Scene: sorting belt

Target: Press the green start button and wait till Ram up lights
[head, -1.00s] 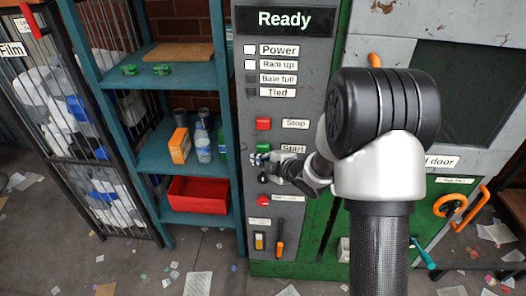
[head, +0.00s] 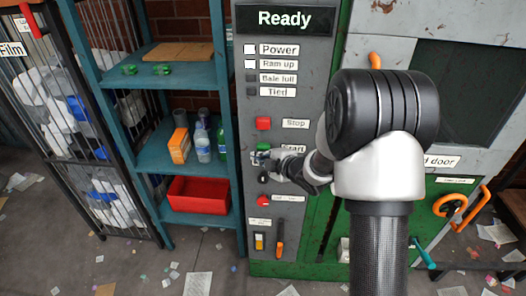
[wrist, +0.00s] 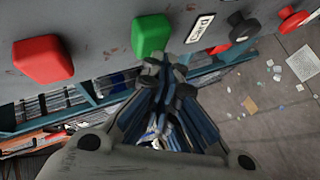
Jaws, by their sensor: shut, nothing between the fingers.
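The green start button (head: 265,147) is on the grey control panel (head: 290,219), below the red stop button (head: 263,124). It also shows in the wrist view (wrist: 151,36), beside the larger-looking red button (wrist: 43,60). My gripper (head: 261,159) is shut and empty, just below the green button in the head view. In the wrist view its closed fingertips (wrist: 165,72) are close by the button; I cannot tell whether they touch it. The Ram up lamp (head: 250,64) is white, like the Power lamp (head: 250,49). Bale full and Tied are dark. The display (head: 285,19) reads "Ready".
A black knob (wrist: 243,26) and another red button (head: 263,200) sit lower on the panel, with an orange-handled switch (head: 280,246) beneath. A teal shelf (head: 160,76) with a red bin (head: 199,195) stands left. Paper scraps litter the floor.

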